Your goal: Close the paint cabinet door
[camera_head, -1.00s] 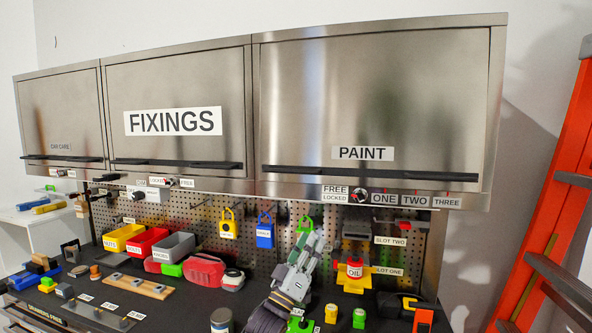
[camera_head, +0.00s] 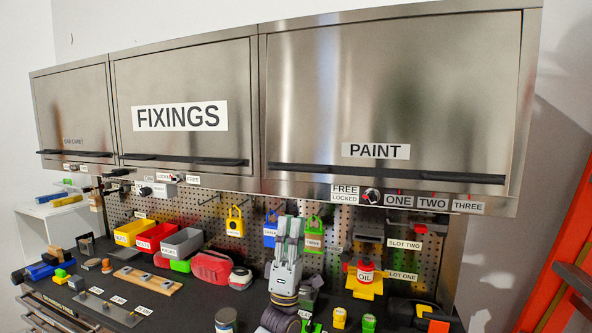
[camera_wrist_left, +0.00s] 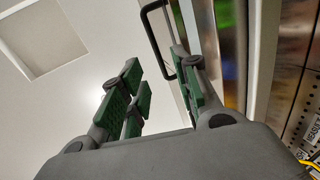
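The paint cabinet door (camera_head: 420,95) is a wide steel panel with a PAINT label (camera_head: 376,151) at upper right in the head view. It looks flush in its frame, with no gap visible. Its black bar handle (camera_head: 385,174) runs along the lower edge. My left gripper (camera_head: 291,222) points upward below the cabinet, in front of the pegboard. In the left wrist view my left gripper (camera_wrist_left: 160,88) is open with nothing between its green-padded fingers. A black handle (camera_wrist_left: 154,35) shows past the right finger there; I cannot tell if they touch. My right gripper is not in view.
A FREE/LOCKED knob (camera_head: 372,195) sits under the paint door. An orange ladder (camera_head: 565,265) stands at the right.

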